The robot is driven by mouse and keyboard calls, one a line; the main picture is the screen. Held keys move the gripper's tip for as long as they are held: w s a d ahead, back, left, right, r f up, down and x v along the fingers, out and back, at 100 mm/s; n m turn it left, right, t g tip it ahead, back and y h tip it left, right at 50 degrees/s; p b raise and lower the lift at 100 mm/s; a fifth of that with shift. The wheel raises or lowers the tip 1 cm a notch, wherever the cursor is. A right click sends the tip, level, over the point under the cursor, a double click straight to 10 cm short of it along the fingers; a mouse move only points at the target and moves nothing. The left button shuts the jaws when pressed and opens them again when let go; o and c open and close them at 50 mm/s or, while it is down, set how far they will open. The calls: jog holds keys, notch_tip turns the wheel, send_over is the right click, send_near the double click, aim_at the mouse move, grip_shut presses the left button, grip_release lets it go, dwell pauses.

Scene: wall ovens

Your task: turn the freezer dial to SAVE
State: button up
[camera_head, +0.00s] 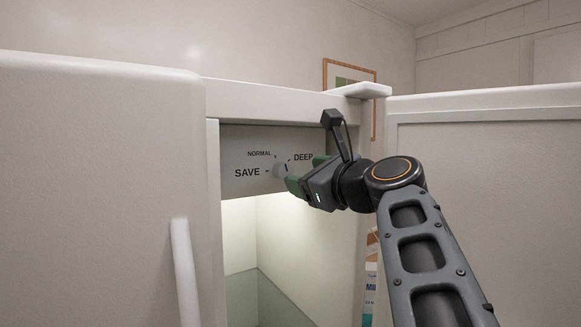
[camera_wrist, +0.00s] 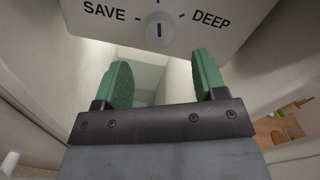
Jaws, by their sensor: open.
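The freezer dial (camera_head: 280,170) is a small white round knob on a grey panel (camera_head: 236,185) at the top of the open freezer. The panel reads SAVE at left, NORMAL above and DEEP at right.
A white door with a handle (camera_head: 184,272) stands at the left. Another open door (camera_head: 490,160) stands at the right. The lit freezer interior (camera_head: 285,270) lies below the panel. A framed picture (camera_head: 348,72) hangs on the wall behind.

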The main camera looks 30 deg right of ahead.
aim_at(287, 172)
jog(key=shift+w+a+p, duration=0.25)
jog(key=shift+w+p, duration=0.1)
jog(key=shift+w, duration=1.2)
jog(key=shift+w+a+p, duration=0.2)
jog(key=shift+w+p, duration=0.15)
jog(key=shift+w, duration=1.2)
jog(key=shift+c, duration=0.5)
jog(key=shift+d, duration=0.1)
jog(key=c, duration=0.8)
jog(key=shift+c, duration=0.2)
